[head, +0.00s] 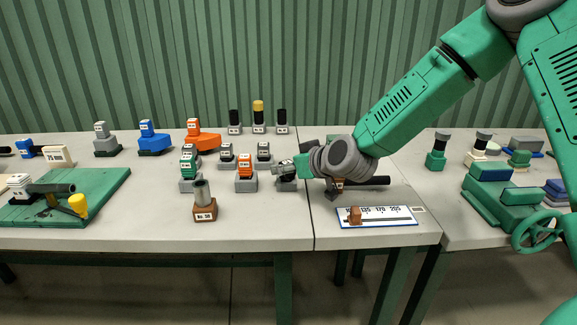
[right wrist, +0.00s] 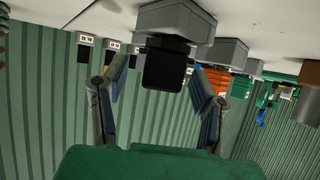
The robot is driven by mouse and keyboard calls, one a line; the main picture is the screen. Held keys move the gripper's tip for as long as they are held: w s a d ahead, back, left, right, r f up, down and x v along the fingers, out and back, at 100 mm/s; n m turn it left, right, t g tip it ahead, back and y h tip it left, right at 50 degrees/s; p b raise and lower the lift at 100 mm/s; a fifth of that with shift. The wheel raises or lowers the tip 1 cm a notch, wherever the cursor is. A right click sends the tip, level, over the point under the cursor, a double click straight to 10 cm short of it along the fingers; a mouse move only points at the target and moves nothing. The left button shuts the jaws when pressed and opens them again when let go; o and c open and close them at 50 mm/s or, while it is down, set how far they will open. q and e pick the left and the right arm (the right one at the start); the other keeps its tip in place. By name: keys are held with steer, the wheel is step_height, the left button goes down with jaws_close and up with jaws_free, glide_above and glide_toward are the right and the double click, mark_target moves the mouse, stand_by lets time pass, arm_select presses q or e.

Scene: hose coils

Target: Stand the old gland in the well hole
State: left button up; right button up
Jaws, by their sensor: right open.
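My right gripper (head: 284,170) reaches in from the right, low over the middle of the table. In the right wrist view its jaws (right wrist: 160,72) are open, one finger on each side of a black block (right wrist: 165,66) on a grey base (right wrist: 176,22); I see gaps beside the block. That base shows partly under the gripper in the head view (head: 287,185). I cannot tell for sure which piece is the old gland, or which opening is the well hole. My left gripper is not in view.
Several labelled stands with orange, green and black tops crowd around the gripper, such as an orange one (head: 245,172). A brown block with a grey tube (head: 205,205) stands in front. A white scale plate (head: 385,217) lies right, a green board (head: 110,200) left.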

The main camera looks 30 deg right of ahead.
steer(key=shift+s, duration=0.1)
steer(key=shift+p+v, duration=2.5)
steer(key=shift+v, duration=1.4)
steer(key=shift+r, duration=0.1)
steer(key=shift+s, duration=0.1)
steer(key=v, duration=0.7)
steer(key=shift+d, duration=0.15)
steer(key=shift+s, duration=0.1)
